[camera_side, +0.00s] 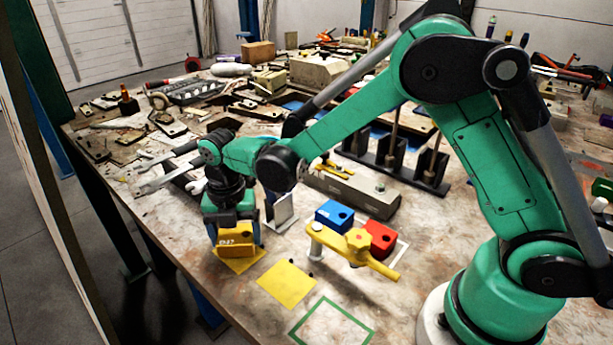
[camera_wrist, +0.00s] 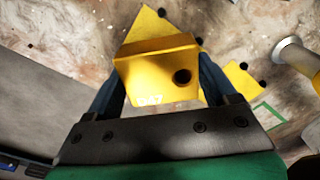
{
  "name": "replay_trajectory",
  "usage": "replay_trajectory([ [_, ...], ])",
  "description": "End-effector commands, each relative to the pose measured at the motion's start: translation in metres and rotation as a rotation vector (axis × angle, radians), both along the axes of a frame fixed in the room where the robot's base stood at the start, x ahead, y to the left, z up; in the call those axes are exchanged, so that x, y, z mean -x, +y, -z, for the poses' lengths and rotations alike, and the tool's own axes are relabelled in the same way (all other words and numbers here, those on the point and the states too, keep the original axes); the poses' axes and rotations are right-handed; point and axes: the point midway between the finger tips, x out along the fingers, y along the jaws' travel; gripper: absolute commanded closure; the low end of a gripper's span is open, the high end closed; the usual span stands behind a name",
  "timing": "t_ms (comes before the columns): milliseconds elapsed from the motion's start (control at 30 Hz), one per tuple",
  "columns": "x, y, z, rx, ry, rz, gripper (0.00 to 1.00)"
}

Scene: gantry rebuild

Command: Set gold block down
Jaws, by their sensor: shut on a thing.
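The gold block (camera_side: 236,243), marked D47, is between the fingers of my gripper (camera_side: 236,246) at the table's left front. It also shows in the wrist view (camera_wrist: 158,72), with a dark finger of my gripper (camera_wrist: 160,82) on each side. My gripper is shut on it. A yellow square (camera_side: 240,262) on the table lies under the block, and its corners show past the block in the wrist view (camera_wrist: 146,26). I cannot tell whether the block touches the table.
A second yellow square (camera_side: 287,284) and a green outlined square (camera_side: 332,325) lie to the right. A yellow clamp handle (camera_side: 352,248) on a post stands close to the blue block (camera_side: 334,215) and red block (camera_side: 380,238). The table's front edge is near my gripper.

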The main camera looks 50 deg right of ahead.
Motion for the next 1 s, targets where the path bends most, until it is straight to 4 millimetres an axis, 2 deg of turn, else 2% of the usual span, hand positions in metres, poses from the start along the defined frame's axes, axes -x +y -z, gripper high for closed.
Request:
replay_trajectory([
  [1000, 0.0, 0.0, 0.013, 0.0, 0.0, 0.0, 0.85],
])
